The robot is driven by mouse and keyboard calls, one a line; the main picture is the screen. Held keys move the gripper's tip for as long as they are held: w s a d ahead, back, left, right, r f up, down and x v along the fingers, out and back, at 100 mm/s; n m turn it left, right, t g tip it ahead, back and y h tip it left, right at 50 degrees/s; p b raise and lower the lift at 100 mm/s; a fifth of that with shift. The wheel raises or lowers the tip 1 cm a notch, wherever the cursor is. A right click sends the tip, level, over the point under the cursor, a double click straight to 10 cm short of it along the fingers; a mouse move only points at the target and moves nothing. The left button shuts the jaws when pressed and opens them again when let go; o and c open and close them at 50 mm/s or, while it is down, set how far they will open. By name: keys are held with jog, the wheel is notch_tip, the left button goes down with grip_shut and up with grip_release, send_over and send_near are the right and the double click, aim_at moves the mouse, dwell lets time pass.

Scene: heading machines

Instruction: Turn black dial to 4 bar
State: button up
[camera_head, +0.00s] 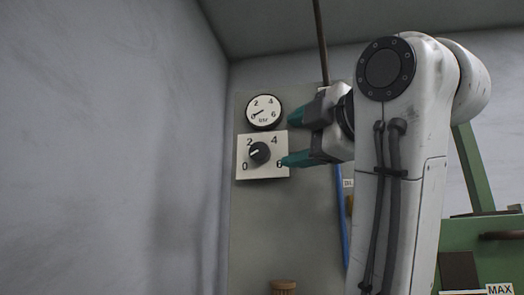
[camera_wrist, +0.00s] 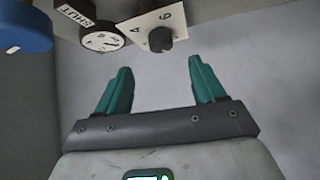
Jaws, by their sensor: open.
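The black dial (camera_head: 260,153) sits on a pale square plate (camera_head: 242,171) marked 0, 2, 4 and 6. Its white pointer mark points left and slightly down, between 0 and 2. Above it is a round bar gauge (camera_head: 264,111) with its needle near 0. My gripper (camera_head: 289,140) is open and empty, just right of the dial in the head view. In the wrist view the dial (camera_wrist: 161,41) lies beyond the open fingertips (camera_wrist: 160,66), roughly midway across them and apart from them.
The plate and gauge are on a grey panel (camera_head: 265,225). In the wrist view a SHUT label (camera_wrist: 76,15) and a blue round part (camera_wrist: 22,28) are at upper left. Green machinery (camera_head: 480,245) stands at right. A brown knob (camera_head: 284,286) is below.

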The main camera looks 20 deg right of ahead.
aim_at(265, 151)
jog(key=w+p, duration=0.1)
jog(key=w, duration=0.2)
jog(key=w+a+p, duration=0.1)
jog(key=w, duration=0.2)
jog(key=w+p, duration=0.1)
jog(key=w, duration=0.2)
jog(key=shift+w+a+r, duration=0.15)
jog(key=shift+a+r, duration=0.1)
jog(key=shift+r, duration=0.1)
jog(key=c, duration=1.1)
